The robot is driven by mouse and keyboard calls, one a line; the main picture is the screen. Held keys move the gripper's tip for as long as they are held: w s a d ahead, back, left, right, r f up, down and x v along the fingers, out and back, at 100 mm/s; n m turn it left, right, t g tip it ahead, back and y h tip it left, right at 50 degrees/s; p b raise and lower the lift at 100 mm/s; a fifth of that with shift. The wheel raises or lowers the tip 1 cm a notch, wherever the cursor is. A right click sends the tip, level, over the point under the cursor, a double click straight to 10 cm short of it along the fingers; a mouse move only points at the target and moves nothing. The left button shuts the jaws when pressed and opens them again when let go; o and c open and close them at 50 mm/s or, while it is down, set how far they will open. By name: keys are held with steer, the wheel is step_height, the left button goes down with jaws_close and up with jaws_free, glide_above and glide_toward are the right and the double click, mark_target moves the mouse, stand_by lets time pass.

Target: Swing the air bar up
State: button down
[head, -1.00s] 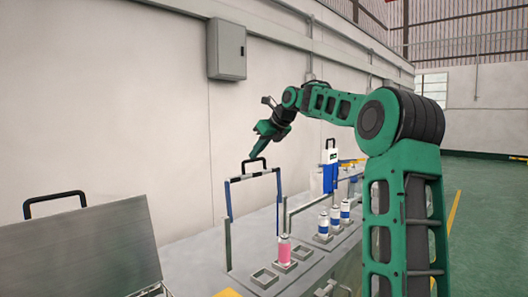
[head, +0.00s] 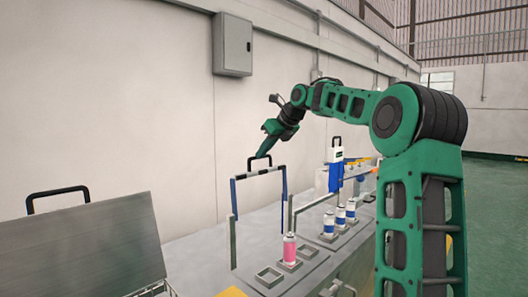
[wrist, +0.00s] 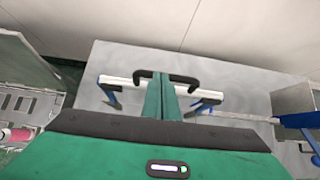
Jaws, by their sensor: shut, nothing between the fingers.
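The air bar (head: 271,173) is a pale crossbar with a black handle (head: 260,161) on top. In the head view it stands high on blue side arms above grey posts. In the wrist view the bar (wrist: 134,79) lies across the middle, with its blue arms below both ends. My gripper (head: 263,154) points down at the handle. In the wrist view its green fingers (wrist: 161,80) are shut together and overlap the middle of the handle, hiding part of it. They hold nothing, and I cannot tell whether they touch the handle.
A pink can (head: 289,248) stands in a holder at the bench front, near an empty holder (head: 269,276). Several blue-and-white cans (head: 329,222) stand farther back beside a blue-and-white press (head: 336,165). A grey lid with a black handle (head: 85,245) rises at left. The wall is behind.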

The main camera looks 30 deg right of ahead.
step_height(320, 180, up, 10)
steer(key=shift+d, duration=0.25)
stand_by(0.4)
steer(key=shift+s, duration=0.1)
steer(key=s+a+f+n+g+h, duration=0.1)
steer(key=s+a+f+n+g, duration=0.15)
steer(key=s+f+n, duration=0.45)
steer(key=s+a+f+n+g+h, duration=0.2)
steer(key=s+a+f+n, duration=0.15)
steer(key=f, duration=0.55)
steer(key=s+f+n+g, duration=0.1)
steer(key=s+f+n, duration=0.4)
steer(key=s, duration=0.8)
steer(key=s+f+n+g, duration=0.1)
steer(key=s+f+n, duration=0.4)
steer(key=s+f, duration=0.6)
steer(key=s+a+f+n+g+y, duration=0.1)
steer(key=s+f+n, duration=0.5)
steer(key=s, duration=0.8)
step_height(320, 180, down, 2)
steer(key=shift+s+f+g, duration=0.15)
steer(key=shift+s+g, duration=0.2)
steer(key=shift+g, duration=0.2)
